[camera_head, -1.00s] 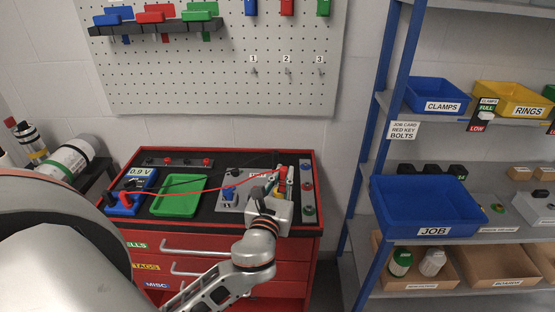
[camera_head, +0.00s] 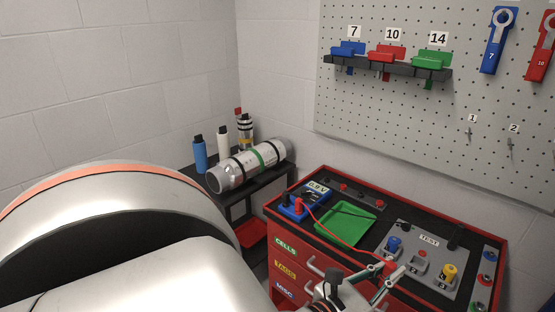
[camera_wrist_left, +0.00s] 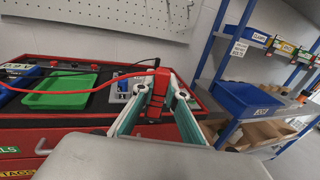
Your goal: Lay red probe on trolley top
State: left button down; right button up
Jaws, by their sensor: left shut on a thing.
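My left gripper (camera_head: 384,277) is shut on the red probe (camera_wrist_left: 159,88), held upright between the fingertips in the left wrist view. In the head view only a small red part of the probe (camera_head: 389,267) shows at the fingertips. A red lead runs from it to the blue meter (camera_head: 306,201), marked 0.9 V. The gripper appears near the front edge of the red trolley, whose black top (camera_head: 375,238) shows beyond it. I cannot tell how high the probe is above the top. My right gripper is not in view.
A green tray (camera_head: 345,224) lies beside the meter. The grey test panel (camera_head: 420,250) has blue and yellow knobs and a black lead near it. A strip of black top is bare between tray and panel. A silver cylinder (camera_head: 249,165) lies on a side stand. Shelves stand right.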

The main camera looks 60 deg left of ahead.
aim_at(320, 215)
jog(key=k+u, duration=0.15)
jog(key=u, duration=1.35)
jog(key=i+l+z, duration=0.25)
jog(key=z, duration=0.2)
jog(key=i+l+z, duration=0.1)
jog(key=i+z, duration=0.3)
